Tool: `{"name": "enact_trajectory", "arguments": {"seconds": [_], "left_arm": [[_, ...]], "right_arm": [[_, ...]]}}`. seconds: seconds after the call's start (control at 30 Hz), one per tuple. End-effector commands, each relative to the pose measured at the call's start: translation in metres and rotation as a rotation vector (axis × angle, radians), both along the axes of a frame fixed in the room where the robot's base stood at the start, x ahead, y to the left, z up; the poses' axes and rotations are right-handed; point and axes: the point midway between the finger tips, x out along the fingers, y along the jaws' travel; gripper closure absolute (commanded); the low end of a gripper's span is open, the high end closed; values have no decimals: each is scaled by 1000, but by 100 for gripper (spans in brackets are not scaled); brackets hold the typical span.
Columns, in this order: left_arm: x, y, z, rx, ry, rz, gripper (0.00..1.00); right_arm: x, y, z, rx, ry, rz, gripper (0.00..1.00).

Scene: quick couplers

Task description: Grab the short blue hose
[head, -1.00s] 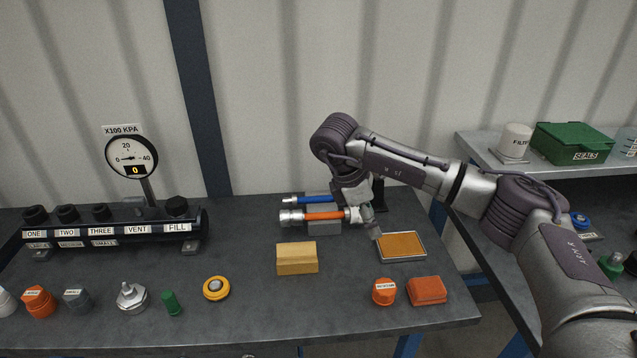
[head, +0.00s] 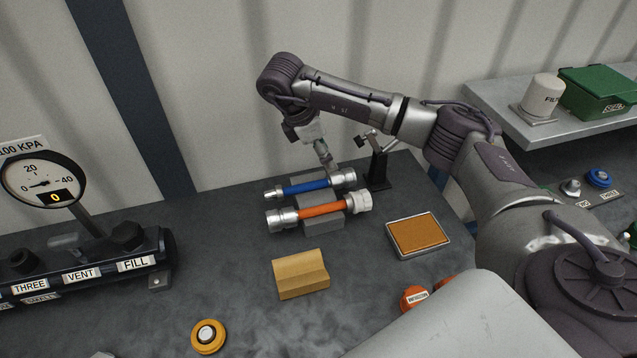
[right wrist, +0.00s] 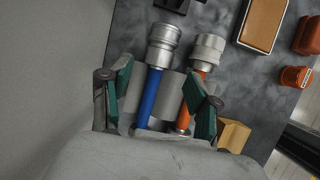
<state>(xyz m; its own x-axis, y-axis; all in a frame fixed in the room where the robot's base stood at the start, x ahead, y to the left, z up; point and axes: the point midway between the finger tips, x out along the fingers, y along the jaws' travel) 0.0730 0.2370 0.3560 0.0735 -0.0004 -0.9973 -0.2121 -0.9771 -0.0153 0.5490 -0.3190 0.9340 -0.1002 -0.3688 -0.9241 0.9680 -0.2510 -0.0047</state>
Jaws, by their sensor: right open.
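The short blue hose (head: 308,186) has silver couplings at both ends and lies on a grey block (head: 305,226) on the bench. An orange hose (head: 322,209) lies parallel in front of it. My right gripper (head: 325,156) is above and behind the blue hose in the head view. In the right wrist view its two green-padded fingers (right wrist: 160,95) are open, with the blue hose (right wrist: 151,95) showing between them. The orange hose (right wrist: 187,112) shows beside the right finger, which partly covers it. I cannot tell any contact. My left gripper is not in view.
A black stand (head: 379,168) stands close behind the hoses' right end. A tan block (head: 300,273) and a tray with an orange-brown pad (head: 416,234) lie in front. The black manifold (head: 120,266) with its gauge is at left. Bench between manifold and hoses is clear.

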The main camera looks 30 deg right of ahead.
Motion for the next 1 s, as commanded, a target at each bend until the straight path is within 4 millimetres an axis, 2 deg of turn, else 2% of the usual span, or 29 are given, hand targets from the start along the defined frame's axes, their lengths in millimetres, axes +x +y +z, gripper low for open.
{"name": "enact_trajectory", "arguments": {"seconds": [0.03, 0.13, 0.43, 0.7, 0.97, 1.0], "left_arm": [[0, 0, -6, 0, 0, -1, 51], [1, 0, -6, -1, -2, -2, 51], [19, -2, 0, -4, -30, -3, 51], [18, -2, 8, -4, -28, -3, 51], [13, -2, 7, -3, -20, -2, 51], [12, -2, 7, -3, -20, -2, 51]], "right_arm": [[-2, -4, -14, 2, 3, -2, 39], [-3, -9, -25, 1, 3, -1, 39], [-8, -22, -43, -3, 2, -2, 39], [-14, -38, -76, -1, 1, -1, 39], [-14, -39, -80, 0, -1, -1, 39], [-14, -39, -80, 0, -1, -1, 42]]}}
